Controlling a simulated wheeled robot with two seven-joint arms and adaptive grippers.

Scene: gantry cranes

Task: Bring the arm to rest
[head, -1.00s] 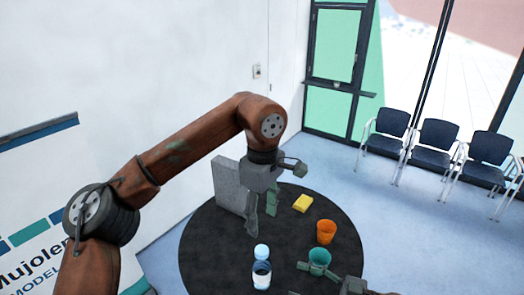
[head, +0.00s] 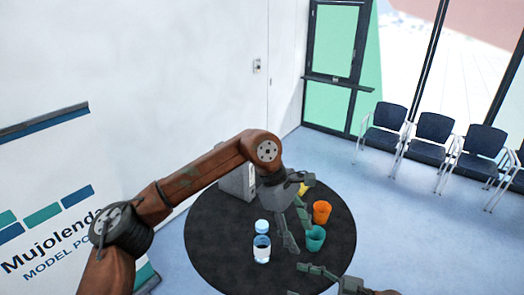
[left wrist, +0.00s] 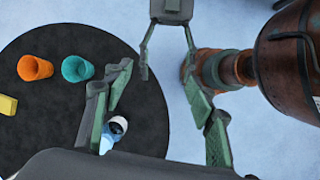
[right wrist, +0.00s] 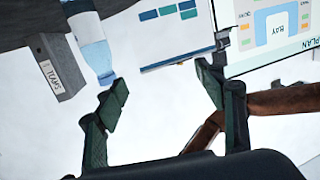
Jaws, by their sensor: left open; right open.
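My left arm reaches over the round black table in the head view. Its gripper (head: 298,237) is open and empty, between the bottle (head: 262,246) and the teal cup (head: 315,239). The fingers overlap the cup's left edge in the picture; I cannot tell whether they touch. In the left wrist view my left gripper (left wrist: 158,82) has its fingers spread, with the bottle (left wrist: 116,127) partly hidden behind the left one. My right gripper (head: 303,281) is at the bottom of the head view, open. The right wrist view shows its fingers (right wrist: 163,85) apart with nothing between them.
An orange cup (head: 321,211) stands behind the teal cup. A yellow block (head: 304,188) and a grey box (head: 238,183) are farther back, partly hidden by my left arm. The table's (head: 215,252) left front is clear. Dark blue chairs (head: 432,130) stand at the right.

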